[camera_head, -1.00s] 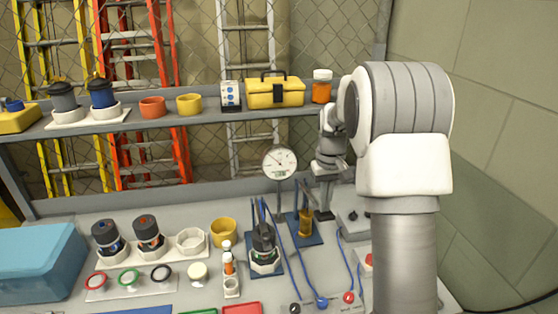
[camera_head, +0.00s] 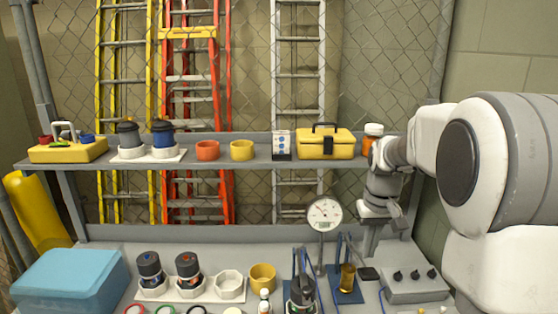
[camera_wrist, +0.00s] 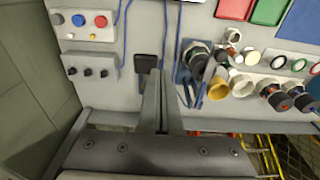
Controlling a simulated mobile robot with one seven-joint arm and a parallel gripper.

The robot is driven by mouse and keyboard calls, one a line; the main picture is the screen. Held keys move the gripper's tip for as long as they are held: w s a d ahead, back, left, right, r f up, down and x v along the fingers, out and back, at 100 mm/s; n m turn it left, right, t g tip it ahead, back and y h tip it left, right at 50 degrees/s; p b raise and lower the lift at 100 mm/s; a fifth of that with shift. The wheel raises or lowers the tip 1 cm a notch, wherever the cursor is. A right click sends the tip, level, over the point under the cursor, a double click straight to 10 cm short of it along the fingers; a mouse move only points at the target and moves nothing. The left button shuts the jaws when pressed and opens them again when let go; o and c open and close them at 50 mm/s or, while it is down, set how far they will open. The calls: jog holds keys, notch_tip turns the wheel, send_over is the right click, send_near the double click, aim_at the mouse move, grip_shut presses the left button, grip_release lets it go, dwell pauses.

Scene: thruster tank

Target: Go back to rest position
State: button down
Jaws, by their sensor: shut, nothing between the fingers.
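My gripper (camera_head: 369,250) hangs at the right end of the workbench in the head view, below the shelf and right of the round dial gauge (camera_head: 324,213). In the wrist view my gripper (camera_wrist: 161,75) points down over the bench with its fingers together and nothing between them. A small dark square pad (camera_wrist: 145,63) lies just beyond the fingertips. My arm comes in from the right of the head view.
The shelf (camera_head: 100,164) holds a yellow toolbox (camera_head: 325,146), an orange jar (camera_head: 373,131), cups and two thrusters. A grey knob box (camera_head: 411,284) stands right of the gripper. A blue stand with an amber cylinder (camera_head: 347,278) is left of it. A blue case (camera_head: 70,280) sits far left.

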jog(key=s+a+r+t, duration=0.2)
jog(key=s+a+r, duration=0.3)
jog(key=s+r, duration=0.5)
jog(key=s+a+f+t, duration=0.1)
jog(key=s, duration=0.6)
jog(key=s+a+f+t, duration=0.1)
jog(key=s+a, duration=0.1)
jog(key=s, duration=0.5)
jog(key=shift+f+t, duration=0.3)
jog(key=shift+f, duration=0.1)
